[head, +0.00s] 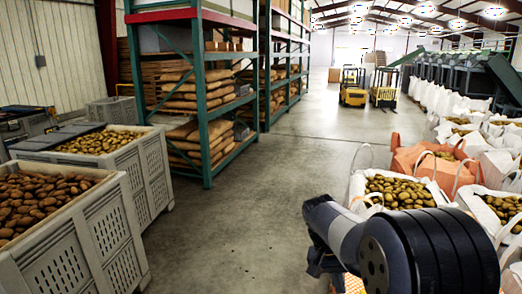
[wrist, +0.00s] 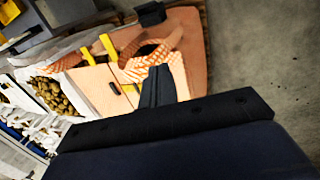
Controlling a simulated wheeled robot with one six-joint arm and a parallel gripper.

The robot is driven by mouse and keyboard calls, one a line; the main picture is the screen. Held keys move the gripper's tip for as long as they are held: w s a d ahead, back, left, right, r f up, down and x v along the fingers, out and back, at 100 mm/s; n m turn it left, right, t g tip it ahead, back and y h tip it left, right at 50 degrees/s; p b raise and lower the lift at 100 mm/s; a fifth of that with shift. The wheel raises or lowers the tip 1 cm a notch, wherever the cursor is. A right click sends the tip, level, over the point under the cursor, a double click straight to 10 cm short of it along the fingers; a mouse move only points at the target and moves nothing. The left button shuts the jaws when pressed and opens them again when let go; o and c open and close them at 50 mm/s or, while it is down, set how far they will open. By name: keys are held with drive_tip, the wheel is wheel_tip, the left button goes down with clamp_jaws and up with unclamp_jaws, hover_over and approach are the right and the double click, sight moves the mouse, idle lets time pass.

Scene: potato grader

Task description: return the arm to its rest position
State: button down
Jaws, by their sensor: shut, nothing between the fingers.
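My gripper (wrist: 160,72) shows in the wrist view as dark fingers pressed together, with nothing between them. Behind them in that view is an orange surface (wrist: 190,45) with yellow bars and a patterned orange strip, seen at a slant. I cannot tell whether the fingers touch it; they overlap it in the picture. In the head view my dark arm fills the lower right, and my fingertips are hidden or too unclear to make out.
White potato sacks (head: 357,186) and an orange sack (head: 405,158) line the right side. Grey bins (head: 70,250) of potatoes stand at left, before a green-posted rack (head: 201,110). Two yellow forklifts (head: 353,92) stand far back. The middle floor (head: 270,190) is clear.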

drive_tip(key=shift+w+a+f+h, duration=0.15)
drive_tip(key=shift+w+a+h, duration=0.1)
drive_tip(key=shift+a, duration=0.3)
drive_tip(key=shift+w+a+f+h, duration=0.1)
drive_tip(key=shift+a+h, duration=0.2)
drive_tip(key=shift+a, duration=0.25)
drive_tip(key=shift+w+a+f+h, duration=0.15)
drive_tip(key=shift+w+a+h, duration=0.1)
drive_tip(key=shift+a, duration=0.3)
drive_tip(key=shift+s+r, duration=0.1)
drive_tip(key=shift+s, duration=0.05)
